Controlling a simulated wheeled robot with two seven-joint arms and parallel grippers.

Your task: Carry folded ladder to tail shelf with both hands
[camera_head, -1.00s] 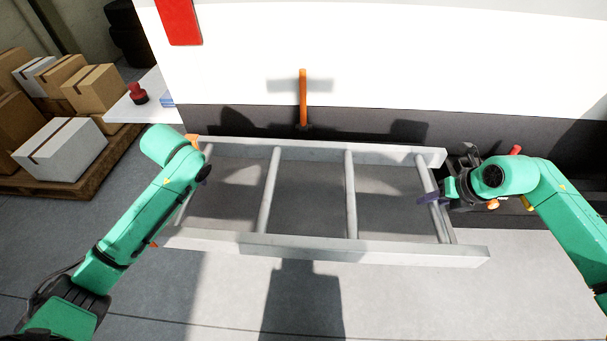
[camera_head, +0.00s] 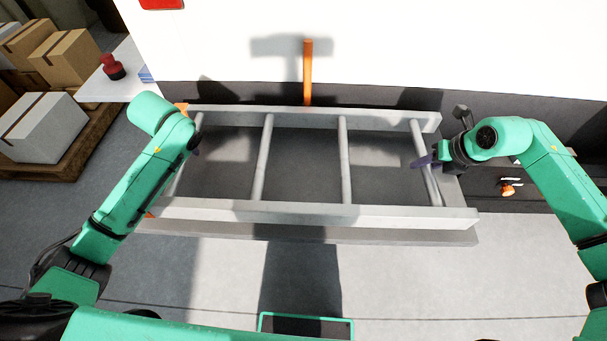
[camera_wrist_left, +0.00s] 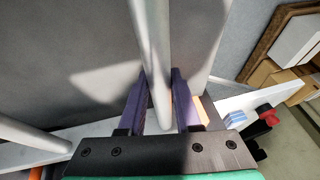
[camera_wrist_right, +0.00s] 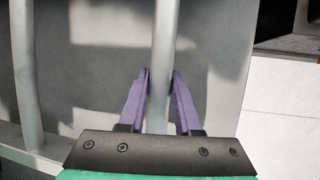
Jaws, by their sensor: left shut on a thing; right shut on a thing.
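The folded ladder (camera_head: 345,209) is light grey with several round rungs and lies level across the middle of the head view, over a grey flat surface (camera_head: 400,235). My left gripper (camera_head: 195,145) is at its left end; in the left wrist view its purple fingers (camera_wrist_left: 160,90) are shut around the end rung (camera_wrist_left: 152,45). My right gripper (camera_head: 428,162) is at its right end; in the right wrist view its purple fingers (camera_wrist_right: 161,85) are shut around the end rung (camera_wrist_right: 163,40). I cannot tell whether the ladder touches the surface below. I cannot clearly identify the tail shelf.
A white and dark wall (camera_head: 400,50) with an upright orange bar (camera_head: 308,72) stands behind the ladder. A white side ledge (camera_head: 108,82) holds a red object (camera_head: 112,67). Boxes (camera_head: 42,128) sit on a pallet at left. The floor in front (camera_head: 400,280) is clear.

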